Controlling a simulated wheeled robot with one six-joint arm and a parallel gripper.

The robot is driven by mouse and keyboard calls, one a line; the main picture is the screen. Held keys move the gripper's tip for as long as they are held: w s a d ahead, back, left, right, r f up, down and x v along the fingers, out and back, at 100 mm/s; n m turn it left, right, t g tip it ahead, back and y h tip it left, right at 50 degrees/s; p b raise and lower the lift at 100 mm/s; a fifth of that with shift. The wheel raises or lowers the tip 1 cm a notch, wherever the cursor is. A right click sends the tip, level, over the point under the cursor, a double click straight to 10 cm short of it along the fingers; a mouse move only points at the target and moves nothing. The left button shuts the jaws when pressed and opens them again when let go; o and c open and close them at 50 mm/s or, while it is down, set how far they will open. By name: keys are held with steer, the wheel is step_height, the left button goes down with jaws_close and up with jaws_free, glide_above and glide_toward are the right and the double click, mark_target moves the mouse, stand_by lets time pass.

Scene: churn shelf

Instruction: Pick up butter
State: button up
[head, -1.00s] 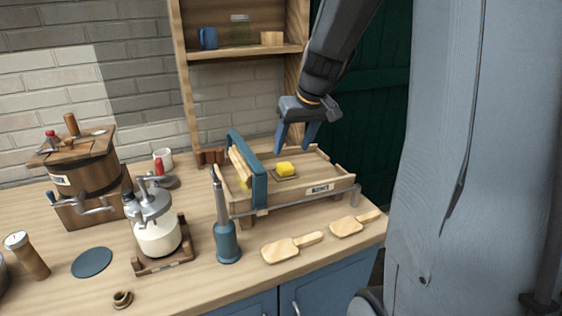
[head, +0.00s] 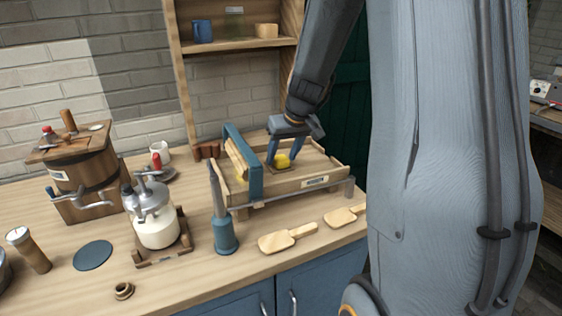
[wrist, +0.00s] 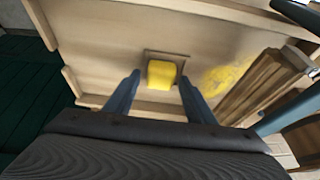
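The butter is a small yellow block (head: 282,160) on a little square plate inside a low wooden tray (head: 318,182). In the wrist view the butter (wrist: 161,74) lies just beyond and between my fingertips. My gripper (head: 284,156) is over the tray with its fingers pointing down at the butter. In the wrist view its two blue fingers (wrist: 160,82) are spread apart, one to each side of the butter, with gaps showing. A yellow smear (wrist: 222,78) marks the tray floor at the right of the wrist view.
A blue upright frame with a wooden roller (head: 243,160) spans the tray's left part. A blue plunger (head: 223,225), a glass churn (head: 155,228) and wooden paddles (head: 288,238) stand or lie nearby. A wooden shelf (head: 230,47) rises behind.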

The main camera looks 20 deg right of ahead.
mark_target(283, 158)
steer(key=c, duration=0.9)
steer(key=shift+o, duration=0.2)
step_height(283, 158, up, 10)
steer(key=b, duration=0.1)
